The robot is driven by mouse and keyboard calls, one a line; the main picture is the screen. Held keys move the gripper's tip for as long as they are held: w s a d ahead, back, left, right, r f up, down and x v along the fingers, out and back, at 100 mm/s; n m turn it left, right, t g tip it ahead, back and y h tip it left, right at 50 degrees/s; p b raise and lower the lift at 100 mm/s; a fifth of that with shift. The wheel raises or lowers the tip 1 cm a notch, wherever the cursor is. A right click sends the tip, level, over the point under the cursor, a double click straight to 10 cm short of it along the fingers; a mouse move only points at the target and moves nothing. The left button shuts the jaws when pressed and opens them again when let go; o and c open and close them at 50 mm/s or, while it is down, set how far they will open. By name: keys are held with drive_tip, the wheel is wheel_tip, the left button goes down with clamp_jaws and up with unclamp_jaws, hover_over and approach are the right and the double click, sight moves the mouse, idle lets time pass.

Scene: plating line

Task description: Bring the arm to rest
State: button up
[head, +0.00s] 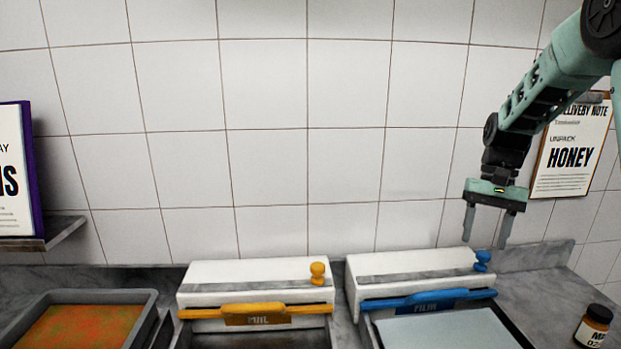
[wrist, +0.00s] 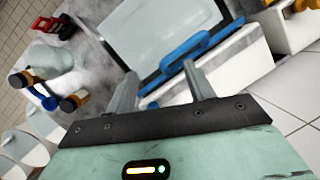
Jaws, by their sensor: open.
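My gripper (head: 486,226) hangs in the air at the right of the head view, fingers pointing down, above the blue-handled white box. Its two fingers are apart with nothing between them. In the wrist view my gripper (wrist: 161,88) shows both fingers spread and empty. My teal arm reaches in from the upper right, bent downward at the wrist.
A box with a blue handle (head: 428,300) labelled FILM and one with a yellow handle (head: 255,312) stand by the tiled wall. A grey tray (head: 148,300) is at left. A jar (head: 593,326) stands right. A "HONEY" note (head: 570,157) hangs behind my arm.

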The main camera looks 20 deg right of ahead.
drive_tip(key=s+a+f+n+h+b, duration=0.1)
drive_tip(key=s+a+n, duration=0.15)
drive_tip(key=a, duration=0.85)
drive_tip(key=s+a+f+n+b, duration=0.1)
drive_tip(key=a+n, duration=0.3)
drive_tip(key=a, duration=0.8)
drive_tip(key=s+a+f+n+t, duration=0.1)
drive_tip(key=s+a+f+n, duration=0.1)
drive_tip(key=s+a+n, duration=0.2)
drive_tip(key=s+a+f+n+t+h+b, duration=0.1)
drive_tip(key=s+a+n, duration=0.3)
drive_tip(key=s+a, duration=0.5)
drive_tip(key=s, duration=0.4)
drive_tip(key=shift+f, duration=0.4)
drive_tip(key=shift+n, duration=0.25)
